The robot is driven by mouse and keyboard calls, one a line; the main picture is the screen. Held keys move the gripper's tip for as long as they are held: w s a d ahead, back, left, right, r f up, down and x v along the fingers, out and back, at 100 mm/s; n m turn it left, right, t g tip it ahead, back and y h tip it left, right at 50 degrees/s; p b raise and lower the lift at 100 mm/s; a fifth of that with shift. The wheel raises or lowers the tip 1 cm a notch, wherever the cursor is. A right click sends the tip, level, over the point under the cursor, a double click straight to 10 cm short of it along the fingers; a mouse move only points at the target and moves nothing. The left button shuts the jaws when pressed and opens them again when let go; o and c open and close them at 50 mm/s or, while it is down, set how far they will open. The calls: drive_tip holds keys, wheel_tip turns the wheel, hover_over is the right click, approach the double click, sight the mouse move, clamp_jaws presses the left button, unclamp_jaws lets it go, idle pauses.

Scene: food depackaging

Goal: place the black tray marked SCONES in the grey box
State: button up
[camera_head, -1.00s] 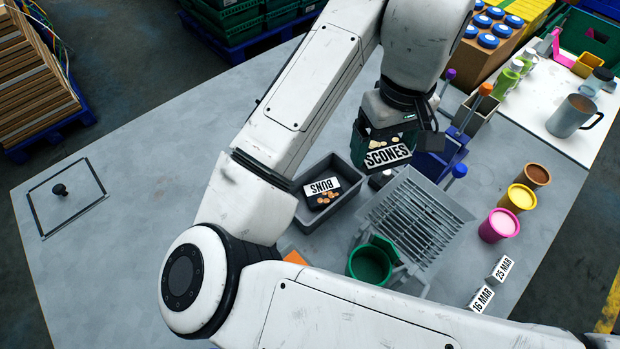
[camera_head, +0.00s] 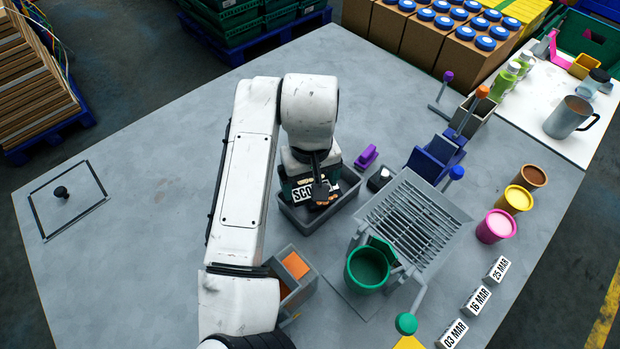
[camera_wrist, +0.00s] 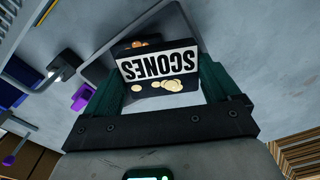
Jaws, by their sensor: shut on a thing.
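The black tray marked SCONES (camera_head: 301,194) is held by my gripper (camera_head: 310,183) over the grey box (camera_head: 344,212). In the wrist view the tray (camera_wrist: 158,66) sits between the two green fingers, its white label and pale scones showing. My gripper is shut on it. Another black tray with brown pieces (camera_head: 324,197) shows in the box beside the SCONES tray, its label hidden. My wrist and the held tray hide much of the box's inside, and I cannot tell whether the held tray touches the box.
An orange-lined divided holder (camera_head: 295,266) stands just in front of the box. A purple item (camera_head: 366,157), a grey slatted rack (camera_head: 412,222) and a green cup (camera_head: 367,268) stand to the right.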

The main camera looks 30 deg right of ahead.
drive_tip(key=shift+f, duration=0.45)
drive_tip(key=shift+f, duration=0.4)
drive_tip(key=shift+f+b, duration=0.2)
drive_tip(key=shift+b, duration=0.1)
drive_tip(key=o, duration=0.9)
drive_tip(key=shift+r, duration=0.1)
drive_tip(key=r, duration=1.3)
drive_tip(key=shift+s, duration=0.2)
drive_tip(key=shift+s, duration=0.1)
